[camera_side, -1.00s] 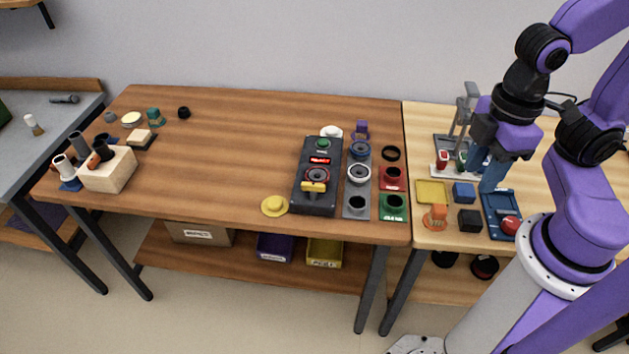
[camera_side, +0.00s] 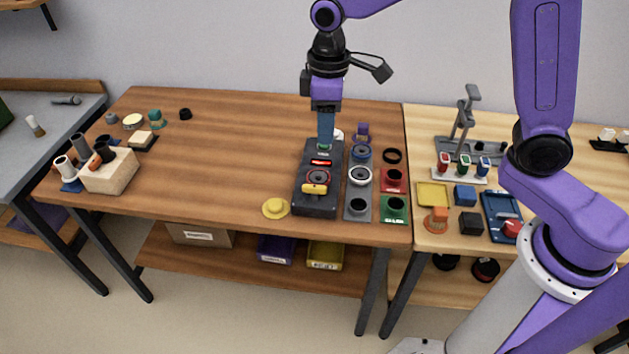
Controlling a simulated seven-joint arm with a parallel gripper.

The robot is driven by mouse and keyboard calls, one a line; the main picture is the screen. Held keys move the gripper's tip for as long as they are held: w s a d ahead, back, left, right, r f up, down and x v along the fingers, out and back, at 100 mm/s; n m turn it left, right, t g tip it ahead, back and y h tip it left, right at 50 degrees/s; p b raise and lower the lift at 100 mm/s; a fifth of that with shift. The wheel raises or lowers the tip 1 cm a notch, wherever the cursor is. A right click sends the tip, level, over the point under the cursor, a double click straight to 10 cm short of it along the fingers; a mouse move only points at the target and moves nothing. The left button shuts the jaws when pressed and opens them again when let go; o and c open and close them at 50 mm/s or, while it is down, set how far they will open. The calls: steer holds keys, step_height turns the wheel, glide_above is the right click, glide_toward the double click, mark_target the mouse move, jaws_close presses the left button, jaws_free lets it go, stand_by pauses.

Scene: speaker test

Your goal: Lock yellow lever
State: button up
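The black speaker-test box (camera_side: 318,203) stands on the brown table, right of its middle. The yellow lever (camera_side: 315,189) lies across the front part of the box, just below a round red-rimmed part (camera_side: 318,177). A small red display (camera_side: 321,162) is farther back on the box. My gripper (camera_side: 325,143) points down over the back end of the box, by the green button, with its blue fingers behind the lever and apart from it. The fingers look close together, but whether they are open or shut is too small to tell. They partly hide the green button.
Right of the box are a grey holder (camera_side: 357,193) with round parts, a red block (camera_side: 393,181) and a green block (camera_side: 394,209). A yellow round piece (camera_side: 275,208) lies to the left. The table's left middle is clear. A wooden block (camera_side: 110,173) stands far left.

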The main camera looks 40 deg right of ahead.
mark_target(315, 186)
steer(key=w+f, duration=0.1)
steer(key=f, duration=0.5)
steer(key=w+f, duration=0.1)
steer(key=f, duration=0.5)
steer(key=w+f, duration=0.1)
steer(key=f, duration=0.5)
steer(key=shift+w+a+f, duration=0.1)
steer(key=shift+w+f, duration=0.05)
steer(key=shift+c, duration=0.3)
jaws_close()
